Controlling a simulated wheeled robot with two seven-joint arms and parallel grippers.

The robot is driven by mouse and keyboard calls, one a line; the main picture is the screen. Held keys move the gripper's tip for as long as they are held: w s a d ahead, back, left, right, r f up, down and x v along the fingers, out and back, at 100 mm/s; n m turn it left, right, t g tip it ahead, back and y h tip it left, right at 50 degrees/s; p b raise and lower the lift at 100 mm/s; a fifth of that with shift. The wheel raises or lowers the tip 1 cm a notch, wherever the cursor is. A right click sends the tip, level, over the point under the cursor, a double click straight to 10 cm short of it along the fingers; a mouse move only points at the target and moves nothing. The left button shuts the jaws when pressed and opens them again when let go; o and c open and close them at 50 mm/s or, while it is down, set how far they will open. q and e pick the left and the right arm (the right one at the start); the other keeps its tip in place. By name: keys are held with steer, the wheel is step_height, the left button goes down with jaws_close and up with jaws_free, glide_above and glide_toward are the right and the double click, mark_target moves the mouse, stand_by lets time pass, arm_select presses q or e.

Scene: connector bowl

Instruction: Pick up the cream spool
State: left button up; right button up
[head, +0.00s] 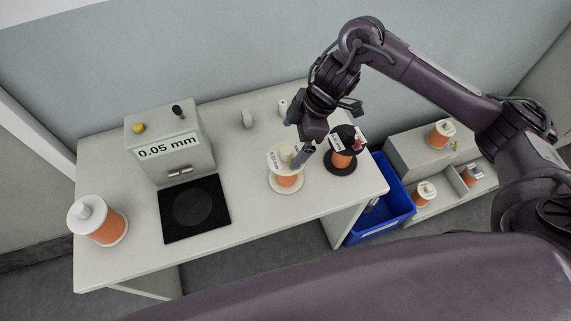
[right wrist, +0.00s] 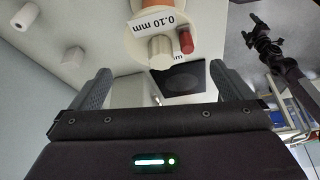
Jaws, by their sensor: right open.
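The cream spool (head: 287,180) stands upright on the table, with orange wire between cream flanges. In the right wrist view the cream spool (right wrist: 136,40) shows its top flange, a 0.10 mm label, a pale knob and a red peg. My right gripper (head: 301,156) is right at the top of the spool in the head view and covers part of it. In the right wrist view my right gripper (right wrist: 160,70) has its fingers wide apart with nothing held, and the spool lies beyond the fingertips. A dark gripper, seemingly my left (right wrist: 263,42), shows small; its jaws are unclear.
A black spool (head: 340,163) stands close on the right. A blue bin (head: 394,207) and a shelf (head: 407,152) with spools are beyond the table's right end.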

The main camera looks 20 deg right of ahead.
mark_target(287, 149)
steer(key=shift+a+f, duration=0.2)
steer(key=shift+f, duration=0.3)
steer(key=p+x, duration=0.1)
steer(key=x, duration=0.2)
steer(key=shift+s+f+p, duration=0.1)
steer(key=shift+f+p, duration=0.15)
steer(key=shift+p, duration=0.05)
steer(key=shift+a+f, duration=0.2)
steer(key=shift+f, duration=0.25)
steer(key=shift+r, duration=0.1)
steer(key=c, duration=1.4)
arm_select(q)
steer(key=shift+w+r, duration=0.35)
steer(key=shift+r, duration=0.5)
arm_select(e)
steer(key=shift+o, duration=0.2)
